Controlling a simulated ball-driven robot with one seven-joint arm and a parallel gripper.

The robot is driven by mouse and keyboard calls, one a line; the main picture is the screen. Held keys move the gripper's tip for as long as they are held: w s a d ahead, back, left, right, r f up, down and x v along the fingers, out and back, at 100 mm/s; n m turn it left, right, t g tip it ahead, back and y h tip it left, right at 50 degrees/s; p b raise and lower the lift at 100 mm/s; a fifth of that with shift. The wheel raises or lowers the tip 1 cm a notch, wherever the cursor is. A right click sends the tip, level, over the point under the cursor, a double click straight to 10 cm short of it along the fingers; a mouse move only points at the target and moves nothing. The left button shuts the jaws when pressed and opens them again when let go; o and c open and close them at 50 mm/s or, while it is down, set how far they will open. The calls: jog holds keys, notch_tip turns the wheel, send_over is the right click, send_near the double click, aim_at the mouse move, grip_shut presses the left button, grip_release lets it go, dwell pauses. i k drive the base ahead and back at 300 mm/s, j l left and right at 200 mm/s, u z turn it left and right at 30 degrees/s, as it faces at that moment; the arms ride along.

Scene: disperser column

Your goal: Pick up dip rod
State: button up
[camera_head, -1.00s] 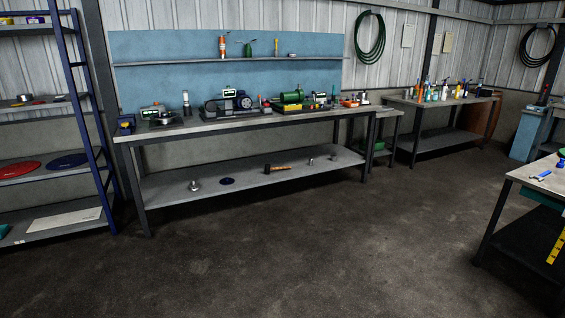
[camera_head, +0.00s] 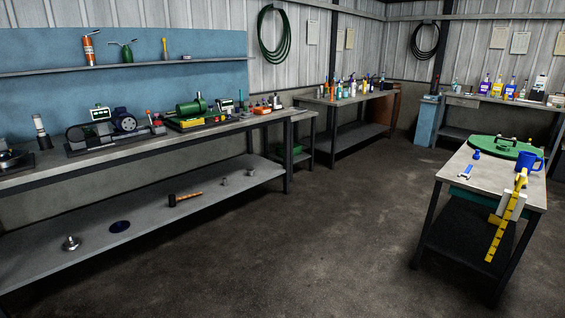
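A long yellow rod with dark marks along it, which looks like the dip rod (camera_head: 506,219), is at the near right table (camera_head: 462,178). It slants down across the table's front edge, with its upper end near a blue mug (camera_head: 529,162) and its lower end below the tabletop. A whitish block or plate (camera_head: 513,204) sits behind the rod; I cannot tell how the rod is held there. My gripper is not in view.
A green round lid (camera_head: 502,146) and small blue items (camera_head: 466,172) lie on that table. A long workbench (camera_head: 160,144) with machines runs along the left wall. Further benches with bottles stand at the back. The dark floor (camera_head: 340,230) between is clear.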

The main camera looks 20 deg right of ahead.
aim_at(512, 202)
jog(key=i+l+z, duration=0.25)
jog(key=z, duration=0.15)
jog(key=i+l+z, duration=0.1)
jog(key=i+z, duration=0.25)
jog(key=i, duration=0.15)
jog(key=i+z, duration=0.4)
